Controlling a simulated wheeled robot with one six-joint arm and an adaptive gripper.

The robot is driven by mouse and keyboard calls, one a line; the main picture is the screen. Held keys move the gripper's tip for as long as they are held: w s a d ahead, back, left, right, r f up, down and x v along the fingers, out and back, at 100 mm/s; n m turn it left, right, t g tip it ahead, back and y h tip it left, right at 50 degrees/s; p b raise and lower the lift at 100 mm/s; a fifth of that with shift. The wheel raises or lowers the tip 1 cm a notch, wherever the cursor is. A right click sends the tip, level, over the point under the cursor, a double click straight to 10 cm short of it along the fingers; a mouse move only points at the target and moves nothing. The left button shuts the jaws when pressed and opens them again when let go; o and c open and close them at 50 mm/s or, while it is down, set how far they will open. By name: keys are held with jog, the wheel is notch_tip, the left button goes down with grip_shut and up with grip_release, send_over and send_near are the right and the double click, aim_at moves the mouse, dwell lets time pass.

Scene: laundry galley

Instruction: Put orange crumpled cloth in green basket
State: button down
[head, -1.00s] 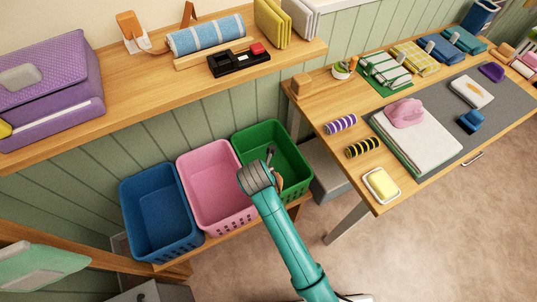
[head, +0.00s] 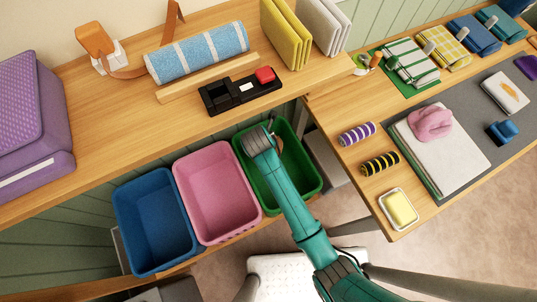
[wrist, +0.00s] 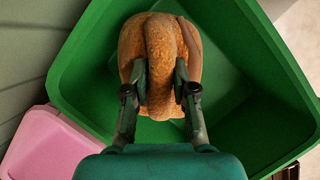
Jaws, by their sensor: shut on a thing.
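The orange crumpled cloth (wrist: 160,50) is between the fingers of my gripper (wrist: 161,88) in the wrist view, and the fingers are shut on it. The green basket (wrist: 250,115) lies behind and around the cloth in that view, its inside otherwise looking empty. In the head view, my gripper (head: 272,132) is over the green basket (head: 303,170), and my arm hides part of the basket. The cloth is mostly hidden there. I cannot tell whether the cloth touches the basket floor.
A pink basket (head: 222,205) and a blue basket (head: 155,230) stand left of the green one. A wooden shelf (head: 120,125) is above them. A table to the right holds a soap dish (head: 400,208), two striped rolls and a folded white stack (head: 455,150).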

notch_tip(320, 180, down, 12)
jog(key=shift+r, duration=0.25)
dwell(0.4)
jog(key=c, duration=0.9)
grip_release()
jog(key=shift+c, duration=0.2)
jog(key=v, duration=1.2)
